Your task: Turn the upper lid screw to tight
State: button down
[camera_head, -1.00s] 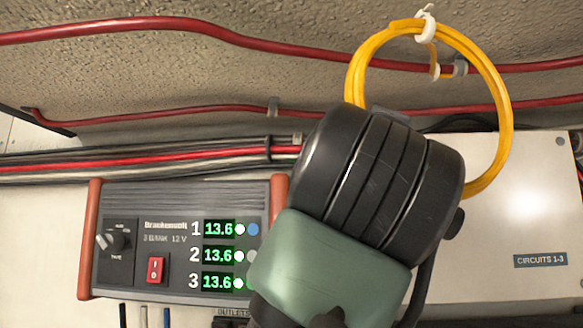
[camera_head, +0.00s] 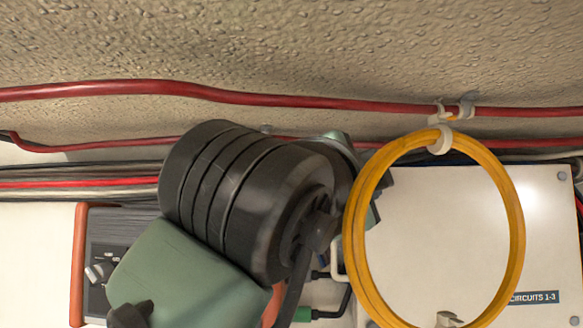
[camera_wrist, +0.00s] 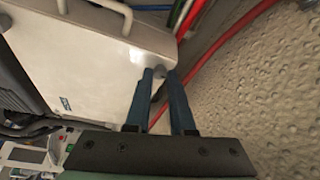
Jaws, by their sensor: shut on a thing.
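The white box marked CIRCUITS 1-3 (camera_head: 450,245) fills the lower right of the head view and the upper left of the wrist view (camera_wrist: 75,55). In the wrist view, a grey screw (camera_wrist: 160,71) sits at the box corner by the cables. My gripper (camera_wrist: 161,74) has its two blue fingers closed on this screw, one on each side. The screw's turn position is too small to read. In the head view my arm hides the fingertips. Another grey screw (camera_head: 562,176) shows at the box's upper right corner.
A yellow hose loop (camera_head: 518,230) hangs in front of the box, close to my wrist. Red pipes (camera_head: 300,103) run along the textured wall above. A red-edged panel (camera_head: 80,240) is partly hidden behind my arm. Cables run beside the box.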

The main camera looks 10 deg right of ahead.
jog(key=shift+r+m, duration=0.1)
jog(key=shift+m, duration=0.4)
jog(key=c, duration=0.8)
grip_release()
jog(key=shift+o, duration=0.2)
jog(key=b+v, duration=0.5)
jog(key=v, duration=0.8)
